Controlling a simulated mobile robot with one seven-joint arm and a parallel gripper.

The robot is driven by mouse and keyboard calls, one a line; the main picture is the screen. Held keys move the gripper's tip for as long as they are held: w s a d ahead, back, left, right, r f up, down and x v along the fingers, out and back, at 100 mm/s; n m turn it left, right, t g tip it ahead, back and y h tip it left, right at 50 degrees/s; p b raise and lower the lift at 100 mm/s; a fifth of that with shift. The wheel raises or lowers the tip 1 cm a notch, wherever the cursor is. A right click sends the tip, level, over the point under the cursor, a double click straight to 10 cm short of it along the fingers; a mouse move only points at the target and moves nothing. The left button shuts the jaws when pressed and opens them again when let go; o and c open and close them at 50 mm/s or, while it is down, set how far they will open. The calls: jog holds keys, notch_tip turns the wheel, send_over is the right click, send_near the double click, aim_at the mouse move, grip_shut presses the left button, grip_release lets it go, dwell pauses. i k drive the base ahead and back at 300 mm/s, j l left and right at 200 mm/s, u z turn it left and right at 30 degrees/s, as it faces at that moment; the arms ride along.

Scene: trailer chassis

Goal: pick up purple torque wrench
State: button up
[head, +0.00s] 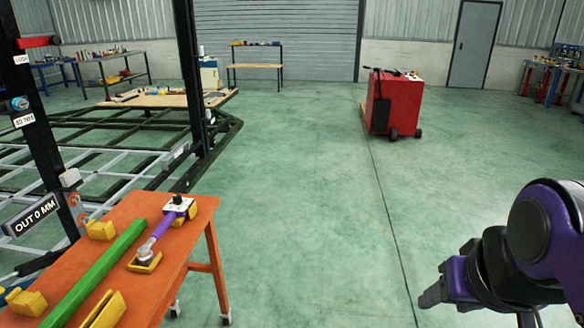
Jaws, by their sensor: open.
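The purple torque wrench (165,225) lies on the orange cart (205,222) at the lower left. Its purple shaft runs diagonally, with a grey round end in a yellow holder (148,265) near the front and a white block with a black knob (177,203) at the far end. My gripper (440,285) is at the lower right, dark and purple, well to the right of the cart. It is open and apart from the wrench. Its fingers show only in part.
A long green bar (95,275) lies left of the wrench among several yellow holders. A red cabinet (395,103) stands far back. The green floor between cart and arm is clear.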

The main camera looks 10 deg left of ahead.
aim_at(145, 257)
jog(key=i+u, duration=0.2)
jog(key=i, duration=0.35)
jog(key=i+l+u, duration=0.15)
jog(key=i, duration=0.45)
jog(key=i+j+u, duration=0.1)
jog(key=i+u, duration=0.7)
jog(key=u, duration=0.15)
